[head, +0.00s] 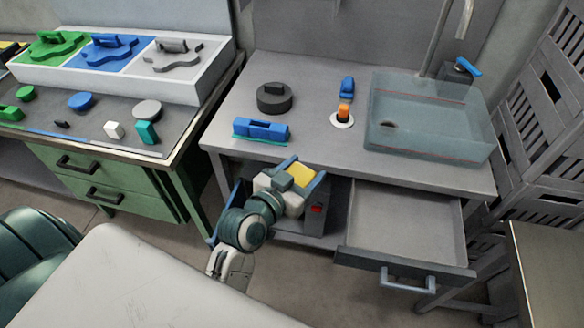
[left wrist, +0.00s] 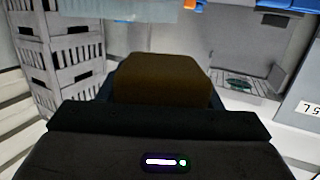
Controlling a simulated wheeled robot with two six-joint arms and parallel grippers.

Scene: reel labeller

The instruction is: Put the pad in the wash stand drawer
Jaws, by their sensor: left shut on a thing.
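The pad (head: 302,176) is a yellow block held between the blue-edged fingers of my left gripper (head: 304,181). In the left wrist view the pad (left wrist: 155,78) looks dark brown in shadow, and its lower part is hidden by the gripper body. My left gripper is shut on it, in front of the wash stand's front edge and left of the drawer. The wash stand (head: 310,152) is a grey table with a basin. Its drawer (head: 402,222) is pulled open at the right, and its visible floor is bare. My right gripper is not in view.
A glass basin (head: 428,115) and tap stand above the drawer. A blue holder (head: 261,130), a dark round thing (head: 274,97) and an orange-topped thing (head: 343,114) sit on the stand. A dark box (head: 318,208) is below it. Grey slatted crates (head: 540,130) rise at right.

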